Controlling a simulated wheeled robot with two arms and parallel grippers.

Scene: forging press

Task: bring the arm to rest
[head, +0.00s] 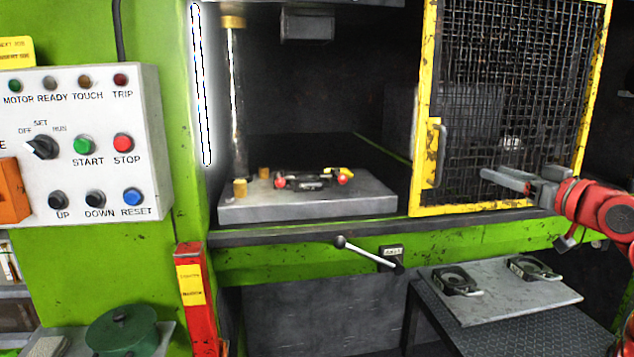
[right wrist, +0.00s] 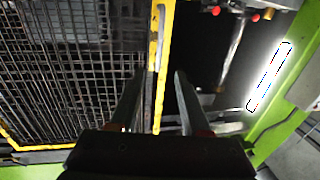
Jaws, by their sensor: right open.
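My right gripper (head: 507,178) is in front of the yellow-framed mesh guard (head: 512,75), its fingers pointing left toward the yellow handle (head: 436,152). In the head view a gap shows between the fingers and the handle. In the right wrist view the jaws (right wrist: 158,80) are apart and empty, with the guard's yellow edge (right wrist: 163,50) behind them. My red right arm comes in from the right edge. My left gripper is not in view.
The press opening left of the guard is uncovered, showing the bed (head: 310,206) with a die. A lever (head: 368,253) juts out below. A plate (head: 500,295) with two dark fixtures lies at lower right. The control box (head: 95,180) is at left.

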